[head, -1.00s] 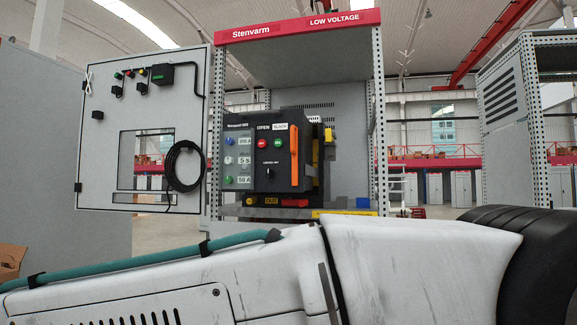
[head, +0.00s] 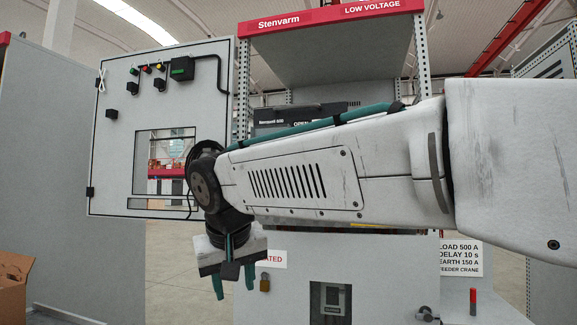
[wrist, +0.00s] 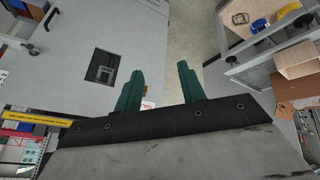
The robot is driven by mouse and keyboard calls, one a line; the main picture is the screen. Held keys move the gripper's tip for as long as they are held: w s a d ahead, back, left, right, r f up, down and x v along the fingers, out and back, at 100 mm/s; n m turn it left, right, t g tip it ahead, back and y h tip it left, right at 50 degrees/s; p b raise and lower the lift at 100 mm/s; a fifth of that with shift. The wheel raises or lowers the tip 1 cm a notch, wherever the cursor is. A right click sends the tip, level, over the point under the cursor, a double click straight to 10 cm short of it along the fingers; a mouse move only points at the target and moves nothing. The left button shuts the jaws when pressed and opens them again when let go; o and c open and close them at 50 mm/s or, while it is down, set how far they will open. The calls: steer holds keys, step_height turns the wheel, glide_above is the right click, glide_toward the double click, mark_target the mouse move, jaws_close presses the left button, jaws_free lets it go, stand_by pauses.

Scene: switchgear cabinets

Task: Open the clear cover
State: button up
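The black breaker (head: 300,116) stands inside the Stenvarm cabinet, but my arm hides nearly all its front, including the dial area. Only its top edge shows. I cannot make out a clear cover on it now. My gripper (head: 233,286) points down in front of the cabinet's left side, below the open door panel's level. In the wrist view my gripper (wrist: 160,80) shows two teal fingers apart, with nothing between them. The grey lower cabinet front with its dark window (wrist: 104,66) lies beyond the fingers, to the left.
The open door panel (head: 112,180) stands left of the cabinet. A padlock (head: 265,283), a settings label (head: 461,257) and a red-and-black object (head: 473,302) are at the lower front. A cardboard box (head: 14,285) is at far left. A blue item (wrist: 259,24) lies upper right in the wrist view.

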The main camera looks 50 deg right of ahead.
steer(key=w+d+r+m+t+h, duration=0.1)
steer(key=w+d+r+m+h, duration=0.35)
steer(key=d+r, duration=0.7)
steer(key=w+d+r+m+h, duration=0.45)
steer(key=d+r, duration=0.45)
steer(key=r, duration=0.6)
steer(key=w+d+f+y, duration=0.1)
steer(key=w+d+f, duration=0.2)
steer(key=d, duration=0.3)
steer(key=shift+w+d+n, duration=0.15)
steer(key=shift+w+n, duration=0.15)
jaws_close()
